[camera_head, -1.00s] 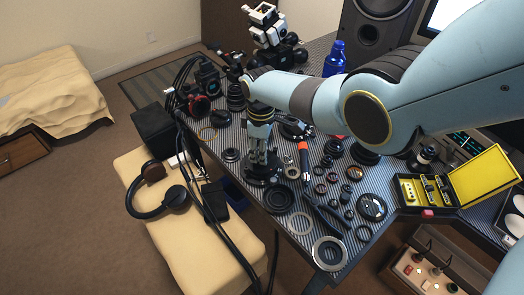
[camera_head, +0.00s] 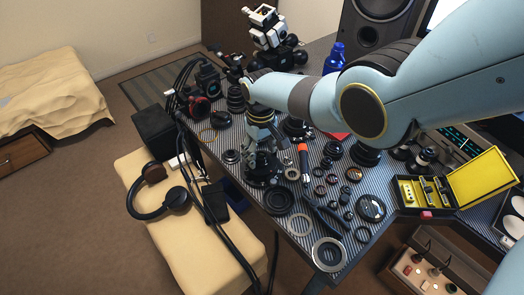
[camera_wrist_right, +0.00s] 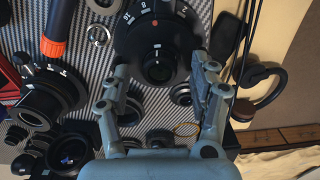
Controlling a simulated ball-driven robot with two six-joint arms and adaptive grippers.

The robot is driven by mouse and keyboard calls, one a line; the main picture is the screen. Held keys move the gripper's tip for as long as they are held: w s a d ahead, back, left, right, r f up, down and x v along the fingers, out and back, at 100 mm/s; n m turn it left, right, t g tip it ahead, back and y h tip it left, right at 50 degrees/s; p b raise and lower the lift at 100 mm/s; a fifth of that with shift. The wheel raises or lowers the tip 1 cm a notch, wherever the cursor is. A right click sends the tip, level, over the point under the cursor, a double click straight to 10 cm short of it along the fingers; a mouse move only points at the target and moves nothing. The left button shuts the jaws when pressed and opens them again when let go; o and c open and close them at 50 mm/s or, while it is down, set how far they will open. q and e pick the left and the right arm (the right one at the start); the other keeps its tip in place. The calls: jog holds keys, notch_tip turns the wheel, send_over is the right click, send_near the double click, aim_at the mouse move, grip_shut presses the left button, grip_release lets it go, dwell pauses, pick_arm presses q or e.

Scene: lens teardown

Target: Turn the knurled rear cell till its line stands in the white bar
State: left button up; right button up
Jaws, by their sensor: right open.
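A black lens (camera_head: 262,170) stands on the striped table in the head view, under my right gripper (camera_head: 263,146). In the right wrist view the lens (camera_wrist_right: 135,30) shows a ring with white numerals, and its dark round rear cell (camera_wrist_right: 159,66) faces the camera. My right gripper (camera_wrist_right: 160,72) is open, with one finger on each side of the cell. I see no clear contact. My left gripper is not in view.
An orange-handled tool (camera_head: 303,160) and several rings and lens parts lie right of the lens. A yellow-lined box (camera_head: 428,192) stands farther right. Black cables (camera_head: 212,218) hang over the table's left edge. A blue bottle (camera_head: 334,58) stands behind.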

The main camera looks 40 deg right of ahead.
aim_at(261, 155)
notch_tip(261, 155, up, 12)
dwell(0.5)
jog(key=shift+f, duration=0.1)
